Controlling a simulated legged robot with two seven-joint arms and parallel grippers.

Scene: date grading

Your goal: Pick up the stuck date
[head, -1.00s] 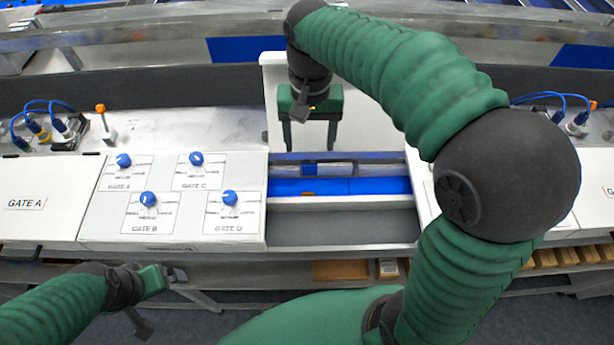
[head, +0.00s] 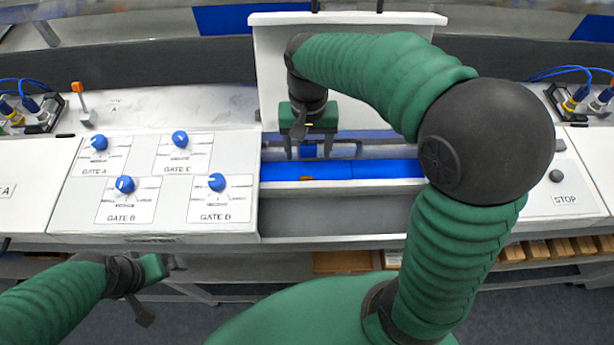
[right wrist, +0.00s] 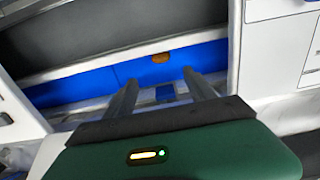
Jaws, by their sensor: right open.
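A small orange-brown date (head: 307,178) lies at the edge of the blue belt (head: 385,169) in the open bay. It also shows in the right wrist view (right wrist: 160,58), against the blue strip just beyond the fingertips. My right gripper (head: 308,156) points down into the bay, slightly behind the date. Its two fingers are apart with nothing between them, and the date lines up with the gap in the right wrist view (right wrist: 160,78). My left gripper (head: 172,264) is at the lower left, in front of the bench, away from the date; its opening is unclear.
A raised white cover (head: 275,75) stands behind the bay. A panel with blue gate knobs (head: 217,181) is left of it, and a STOP button (head: 556,176) is at right. A grey trough (head: 335,212) lies in front of the belt.

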